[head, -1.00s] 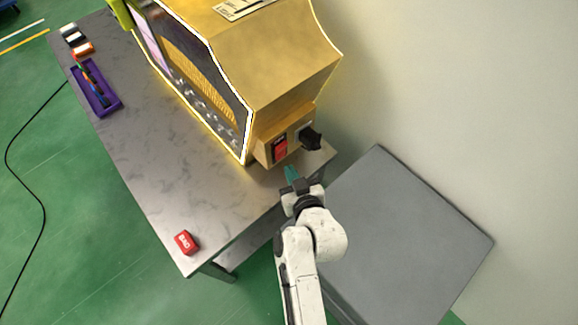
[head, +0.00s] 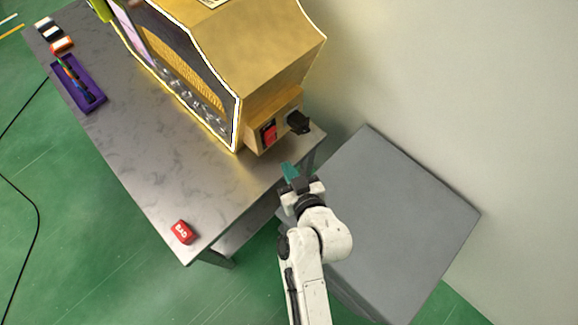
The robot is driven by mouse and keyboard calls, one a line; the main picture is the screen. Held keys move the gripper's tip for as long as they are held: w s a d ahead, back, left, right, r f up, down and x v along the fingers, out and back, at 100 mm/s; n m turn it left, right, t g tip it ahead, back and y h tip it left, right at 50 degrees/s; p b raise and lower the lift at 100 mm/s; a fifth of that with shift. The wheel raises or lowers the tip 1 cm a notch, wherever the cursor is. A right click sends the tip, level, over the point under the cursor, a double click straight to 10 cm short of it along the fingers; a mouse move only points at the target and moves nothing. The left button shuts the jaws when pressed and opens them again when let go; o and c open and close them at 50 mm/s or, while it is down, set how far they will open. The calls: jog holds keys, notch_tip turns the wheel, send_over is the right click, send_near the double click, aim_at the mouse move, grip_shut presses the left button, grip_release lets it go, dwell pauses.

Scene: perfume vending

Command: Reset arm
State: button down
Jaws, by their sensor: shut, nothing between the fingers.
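My arm reaches up from the bottom of the head view. My gripper (head: 289,171) has teal fingertips, is shut and holds nothing. It is near the right edge of the metal table (head: 150,165), below the gold vending machine (head: 270,60) in the picture and apart from it. A red switch (head: 269,132) and a black plug or knob (head: 298,122) are on the machine's end box, just above the gripper in the picture.
A red block (head: 182,232) with white letters lies at the table's near corner. A purple tray (head: 92,103) with pens and small boxes (head: 62,45) are at the far left. A grey box (head: 400,220) stands right of my arm. The table's middle is clear.

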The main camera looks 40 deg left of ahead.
jog(key=d+f+m+g+h, duration=0.1)
jog(key=d+f+m+h, duration=0.2)
jog(key=d, duration=1.1)
jog(key=d+m+h, duration=0.3)
jog(key=d+h, duration=0.1)
jog(key=d, duration=0.9)
jog(key=s+d+r+m+g+h, duration=0.1)
jog(key=s+d+m+g+h, duration=0.1)
jog(key=s+d, duration=0.6)
jog(key=s+d+r+m+g+h, duration=0.2)
jog(key=s+d+m, duration=0.3)
jog(key=d, duration=0.8)
jog(key=s+h, duration=0.1)
jog(key=s, duration=0.1)
jog(key=shift+s+r+h, duration=0.2)
jog(key=shift+s+h, duration=0.1)
jog(key=shift+s, duration=0.1)
jog(key=shift+a, duration=0.15)
